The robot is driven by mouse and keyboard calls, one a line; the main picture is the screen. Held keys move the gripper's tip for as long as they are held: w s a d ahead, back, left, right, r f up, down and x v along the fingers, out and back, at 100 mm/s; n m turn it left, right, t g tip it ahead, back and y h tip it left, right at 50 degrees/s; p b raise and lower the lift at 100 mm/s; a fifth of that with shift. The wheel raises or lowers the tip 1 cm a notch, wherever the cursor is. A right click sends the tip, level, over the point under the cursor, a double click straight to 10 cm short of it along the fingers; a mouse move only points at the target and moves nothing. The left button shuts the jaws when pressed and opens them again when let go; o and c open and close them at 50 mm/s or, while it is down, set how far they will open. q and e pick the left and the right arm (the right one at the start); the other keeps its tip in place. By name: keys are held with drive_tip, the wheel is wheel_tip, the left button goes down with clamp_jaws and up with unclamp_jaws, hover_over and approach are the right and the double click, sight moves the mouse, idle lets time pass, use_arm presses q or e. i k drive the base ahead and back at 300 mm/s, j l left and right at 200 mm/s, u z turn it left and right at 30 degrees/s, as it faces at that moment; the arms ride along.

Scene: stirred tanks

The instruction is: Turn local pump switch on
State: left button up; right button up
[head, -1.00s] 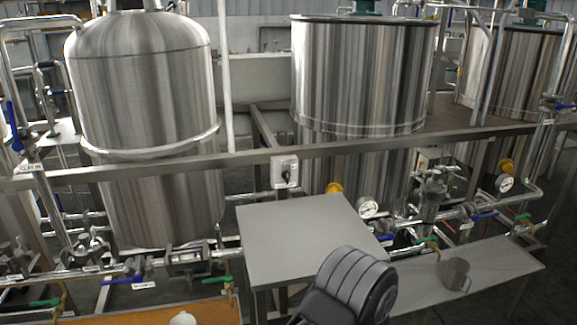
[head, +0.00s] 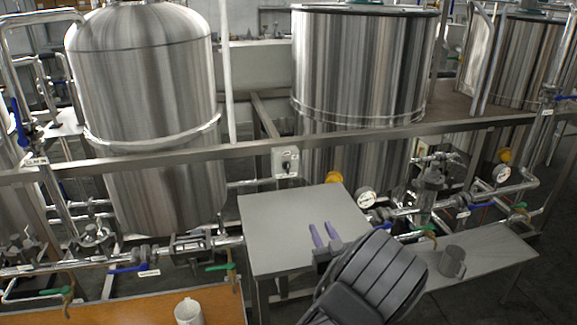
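The local pump switch is a small pale box with a dark knob (head: 286,165), fixed on the horizontal steel rail in front of the tanks. The knob's exact setting is too small to tell.
A bare grey table (head: 275,215) stands below the switch. Steel tanks (head: 150,110) stand behind the rail (head: 200,154). A white mug (head: 188,312) is on the orange surface, and a grey mug (head: 452,262) is on the right bench. Pipes with gauges and valves run alongside.

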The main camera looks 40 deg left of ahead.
sight(286, 165)
drive_tip(key=i+j, duration=0.2)
drive_tip(key=j, duration=0.2)
drive_tip(key=i+j, duration=0.15)
drive_tip(key=j, duration=0.25)
drive_tip(key=i+j, duration=0.2)
drive_tip(key=j, duration=0.2)
